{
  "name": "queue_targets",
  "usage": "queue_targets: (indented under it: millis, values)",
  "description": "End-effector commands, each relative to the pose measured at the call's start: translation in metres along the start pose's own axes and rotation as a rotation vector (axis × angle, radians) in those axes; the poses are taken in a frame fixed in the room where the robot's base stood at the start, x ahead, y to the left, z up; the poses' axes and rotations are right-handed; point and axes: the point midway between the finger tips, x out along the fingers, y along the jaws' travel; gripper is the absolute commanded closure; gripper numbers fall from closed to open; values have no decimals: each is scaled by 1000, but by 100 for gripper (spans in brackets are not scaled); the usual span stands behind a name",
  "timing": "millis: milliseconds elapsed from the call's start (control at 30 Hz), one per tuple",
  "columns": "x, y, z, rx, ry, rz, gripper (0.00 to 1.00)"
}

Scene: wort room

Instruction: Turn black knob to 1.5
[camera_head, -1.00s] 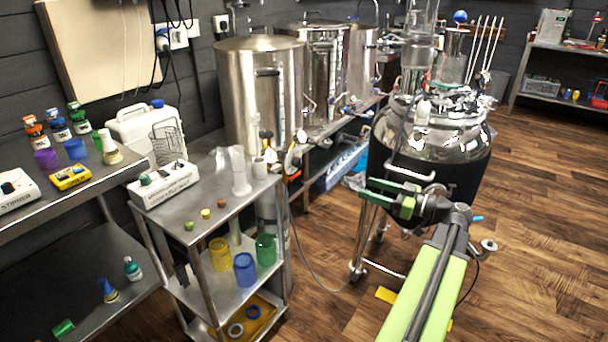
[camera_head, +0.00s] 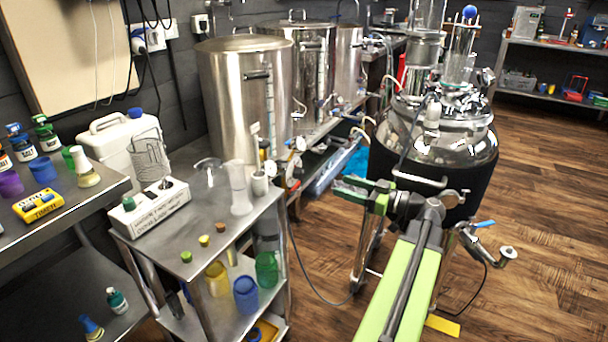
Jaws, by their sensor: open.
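A white box (camera_head: 152,212) with lettering on its front stands on the top shelf of the steel trolley. A small dark knob (camera_head: 166,184) is on its top near the right end, and a dark green knob (camera_head: 128,203) is near the left end. Which is the task's black knob I cannot tell for sure; the dark one looks closest, and its setting is too small to read. My gripper (camera_head: 352,192) is open and empty, pointing left in front of the glass vessel, well to the right of the box and apart from it.
The trolley top (camera_head: 220,270) also holds small caps and a clear cylinder (camera_head: 238,188). Steel kettles (camera_head: 238,100) line the wall. A black-jacketed glass vessel (camera_head: 440,150) is behind my arm. Floor at right is clear.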

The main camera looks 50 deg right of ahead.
Motion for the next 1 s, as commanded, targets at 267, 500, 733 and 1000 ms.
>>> queue_targets:
  millis: [267, 500, 733, 1000]
  values:
    - [65, 4, 0, 0, 0, 6, 45]
    - [116, 7, 0, 0, 0, 11, 45]
    - [138, 8, 0, 0, 0, 14, 45]
    - [139, 7, 0, 0, 0, 15, 45]
